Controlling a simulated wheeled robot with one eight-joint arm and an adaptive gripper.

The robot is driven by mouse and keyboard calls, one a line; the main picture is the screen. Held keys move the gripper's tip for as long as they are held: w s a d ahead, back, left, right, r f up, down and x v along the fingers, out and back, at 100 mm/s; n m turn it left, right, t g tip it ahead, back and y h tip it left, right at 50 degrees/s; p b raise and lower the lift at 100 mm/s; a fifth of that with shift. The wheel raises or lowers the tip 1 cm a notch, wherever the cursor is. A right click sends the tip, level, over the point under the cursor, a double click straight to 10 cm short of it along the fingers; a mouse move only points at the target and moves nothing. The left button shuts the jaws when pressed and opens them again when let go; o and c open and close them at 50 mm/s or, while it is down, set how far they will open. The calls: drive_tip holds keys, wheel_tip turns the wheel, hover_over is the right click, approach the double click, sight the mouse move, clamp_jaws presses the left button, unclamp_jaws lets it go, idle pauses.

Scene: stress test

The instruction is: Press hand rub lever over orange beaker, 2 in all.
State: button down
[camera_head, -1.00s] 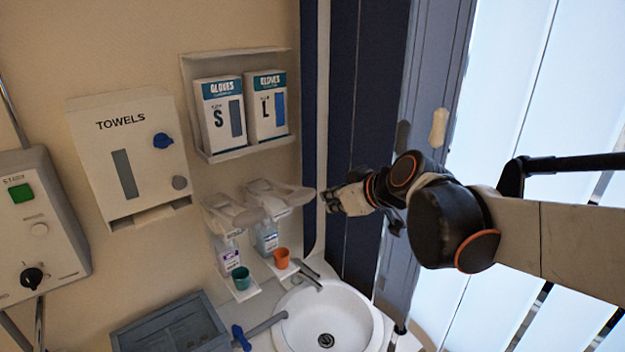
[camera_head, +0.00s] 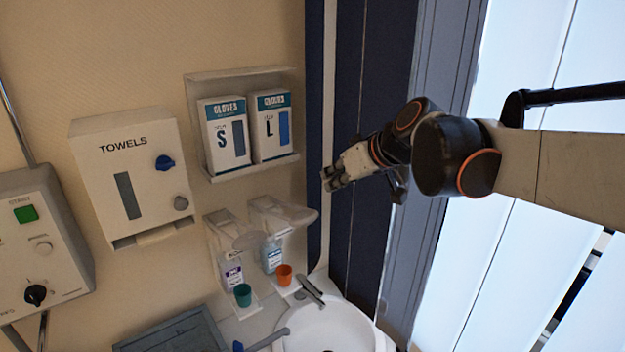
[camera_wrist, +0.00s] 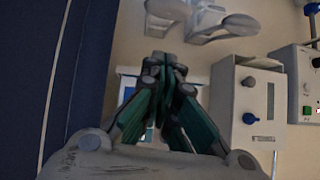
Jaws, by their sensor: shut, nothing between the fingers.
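The orange beaker (camera_head: 284,275) stands on the drip shelf of the right hand rub dispenser. That dispenser's pale lever (camera_head: 297,216) sticks out above it, over a bottle with a blue label (camera_head: 272,256). My gripper (camera_head: 330,181) is shut and empty, above and slightly right of the lever's tip, apart from it. In the wrist view the closed fingertips (camera_wrist: 166,66) show in the middle, with two levers at the top; the right dispenser's lever (camera_wrist: 166,12) seems to be the left one. The beaker is not visible there.
A second dispenser lever (camera_head: 247,241) with a teal beaker (camera_head: 243,294) stands just left. A shelf of glove boxes (camera_head: 248,132) is above, a towel dispenser (camera_head: 136,178) to the left. A tap (camera_head: 311,291) and basin (camera_head: 330,328) lie below. A dark blue panel (camera_head: 357,100) stands behind my gripper.

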drive_tip(key=s+f+p+x, duration=0.1)
drive_tip(key=f+x, duration=0.1)
drive_tip(key=x, duration=1)
drive_tip(key=shift+d+f+p, duration=0.2)
drive_tip(key=shift+d+p, duration=0.1)
drive_tip(key=shift+p, duration=0.05)
drive_tip(key=shift+s, duration=0.2)
